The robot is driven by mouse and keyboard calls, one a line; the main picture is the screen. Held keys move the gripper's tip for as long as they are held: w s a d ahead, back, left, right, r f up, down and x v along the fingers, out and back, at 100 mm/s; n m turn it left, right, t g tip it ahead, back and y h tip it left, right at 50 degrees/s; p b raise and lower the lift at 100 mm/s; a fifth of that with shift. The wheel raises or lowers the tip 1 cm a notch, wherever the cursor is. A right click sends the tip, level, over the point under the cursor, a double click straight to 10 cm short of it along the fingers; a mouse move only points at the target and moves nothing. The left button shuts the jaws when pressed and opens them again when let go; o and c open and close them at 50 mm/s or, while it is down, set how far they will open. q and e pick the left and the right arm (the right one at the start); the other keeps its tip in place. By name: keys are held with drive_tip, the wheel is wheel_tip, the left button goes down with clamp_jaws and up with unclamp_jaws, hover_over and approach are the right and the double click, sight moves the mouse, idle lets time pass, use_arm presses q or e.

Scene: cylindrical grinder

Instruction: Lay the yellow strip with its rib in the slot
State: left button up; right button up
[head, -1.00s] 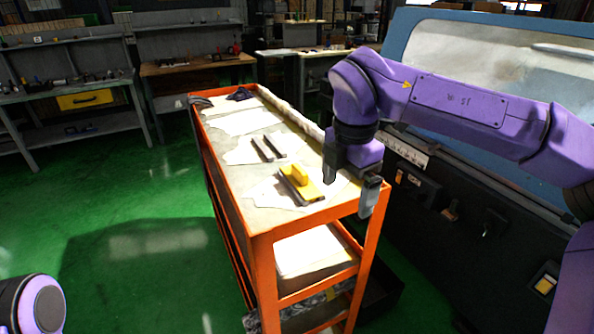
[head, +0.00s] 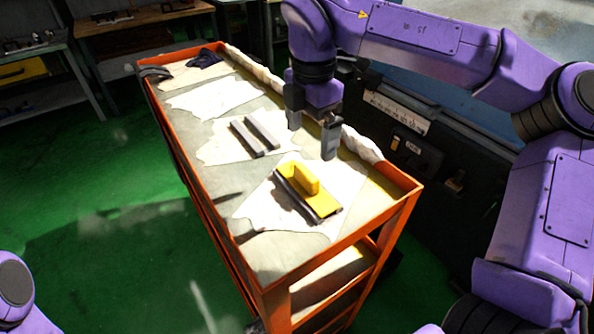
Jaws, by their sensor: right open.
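The yellow strip (head: 323,203) lies on a pale sheet at the near end of the orange cart's top. Its yellow rib (head: 305,178) stands up from it. A dark bar (head: 293,200) runs along its left side; I cannot tell whether they touch. Two dark parallel bars (head: 254,135) lie further back on another sheet, with a narrow gap between them; I cannot tell if this is the slot. My right gripper (head: 312,138) is open and empty, pointing down, behind the strip and right of the two bars. My left gripper is out of view.
The orange cart (head: 172,122) has a raised rim around its top. A rolled pale cloth (head: 362,146) lies along its right edge and a dark cloth (head: 206,57) at the far end. The grinder (head: 440,165) stands close on the right. Green floor is clear on the left.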

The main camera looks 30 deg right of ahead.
sight(309, 170)
wheel_tip(309, 170, down, 9)
drive_tip(key=p, duration=0.2)
drive_tip(key=shift+s+a+f+p, duration=0.1)
drive_tip(key=shift+f+p, duration=0.05)
drive_tip(key=shift+p, duration=0.15)
drive_tip(key=shift+f, duration=0.35)
drive_tip(key=c, duration=1)
